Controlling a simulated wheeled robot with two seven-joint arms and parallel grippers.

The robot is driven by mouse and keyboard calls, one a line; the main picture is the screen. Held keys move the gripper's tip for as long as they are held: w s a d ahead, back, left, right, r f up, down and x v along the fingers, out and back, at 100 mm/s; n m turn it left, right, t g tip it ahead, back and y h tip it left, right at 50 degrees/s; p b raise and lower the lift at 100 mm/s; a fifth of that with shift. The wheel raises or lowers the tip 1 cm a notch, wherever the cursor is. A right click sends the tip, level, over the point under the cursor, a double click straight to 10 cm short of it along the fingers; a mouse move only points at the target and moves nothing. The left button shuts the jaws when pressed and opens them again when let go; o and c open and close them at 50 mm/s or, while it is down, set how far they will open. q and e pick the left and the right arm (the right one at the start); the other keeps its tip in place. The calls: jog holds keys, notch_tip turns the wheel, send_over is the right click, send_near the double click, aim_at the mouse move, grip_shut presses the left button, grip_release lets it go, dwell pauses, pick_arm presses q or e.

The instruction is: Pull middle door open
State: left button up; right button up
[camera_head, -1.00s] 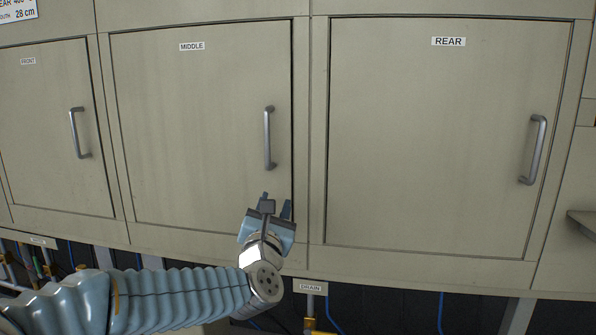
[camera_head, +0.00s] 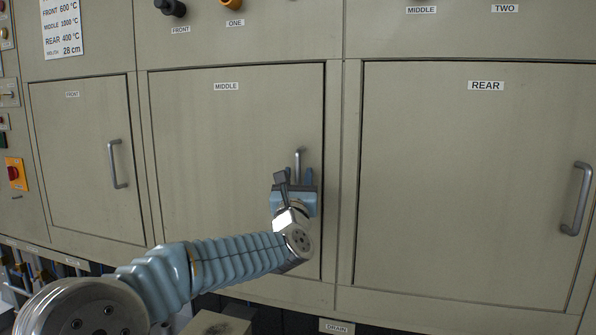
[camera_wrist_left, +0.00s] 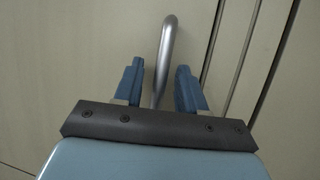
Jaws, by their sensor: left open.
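The middle door (camera_head: 225,150) is a flat beige panel labelled MIDDLE, and it looks shut in its frame. Its grey bar handle (camera_head: 299,157) stands upright near the door's right edge. My left gripper (camera_head: 297,176) is at the handle and covers its lower part in the head view. In the left wrist view the handle (camera_wrist_left: 168,45) rises between the two blue fingers of my left gripper (camera_wrist_left: 157,85). The fingers are open, one on each side, with visible gaps to the bar. My right gripper is in neither view.
The front door (camera_head: 85,160) and the rear door (camera_head: 465,190), each with its own handle, flank the middle one and look shut. Knobs (camera_head: 171,7) sit above. A drain label (camera_head: 337,327) and pipes are below the doors.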

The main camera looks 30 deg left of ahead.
pick_arm(q)
jog(key=shift+w+a, duration=0.1)
jog(key=shift+w, duration=0.1)
grip_shut()
dwell(0.3)
